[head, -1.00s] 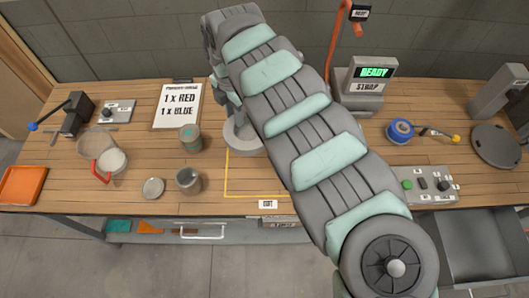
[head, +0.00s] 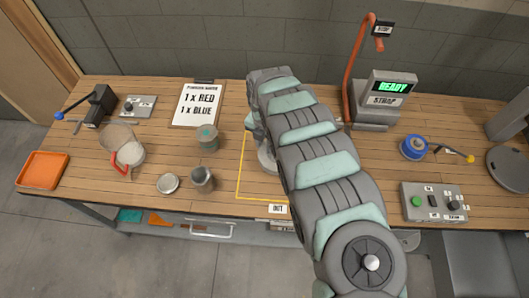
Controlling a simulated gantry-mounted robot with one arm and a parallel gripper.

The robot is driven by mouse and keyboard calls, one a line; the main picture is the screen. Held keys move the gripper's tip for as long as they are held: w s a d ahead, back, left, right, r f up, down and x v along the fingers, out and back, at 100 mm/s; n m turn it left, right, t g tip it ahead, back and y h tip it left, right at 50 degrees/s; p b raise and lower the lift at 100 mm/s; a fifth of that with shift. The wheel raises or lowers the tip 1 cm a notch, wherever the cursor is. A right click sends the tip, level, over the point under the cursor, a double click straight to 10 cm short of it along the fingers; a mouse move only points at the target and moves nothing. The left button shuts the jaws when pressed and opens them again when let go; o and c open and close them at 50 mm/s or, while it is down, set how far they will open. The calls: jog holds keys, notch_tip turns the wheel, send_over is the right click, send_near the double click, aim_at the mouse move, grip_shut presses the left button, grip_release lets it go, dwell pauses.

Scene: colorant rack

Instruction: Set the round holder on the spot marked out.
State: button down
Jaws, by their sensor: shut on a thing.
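The round holder (head: 266,161) is a pale grey ring-shaped piece, mostly hidden behind my arm; only its left side shows. It is over the inside of the yellow outline (head: 239,180) on the table, which has the label OUT (head: 278,209) at its front edge. My gripper (head: 256,138) is shut on the holder, with its fingertips largely covered by my arm. The holder looks level. I cannot tell whether it touches the table. The right part of the outline is hidden by my arm.
Left of the outline stand a grey-green can (head: 208,138), a dark grey can (head: 202,179) and a small round lid (head: 168,183). A control box (head: 433,202) is at the front right.

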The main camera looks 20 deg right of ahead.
jog(key=shift+w+f, duration=0.1)
jog(key=shift+f, duration=1.25)
notch_tip(320, 180, down, 2)
jog(key=shift+a+f, duration=0.1)
jog(key=shift+f, duration=0.4)
jog(key=shift+f+b, duration=0.25)
jog(key=shift+b, duration=0.05)
jog(key=c, duration=1.1)
grip_release()
jog(key=shift+r, duration=0.1)
jog(key=shift+c, duration=0.2)
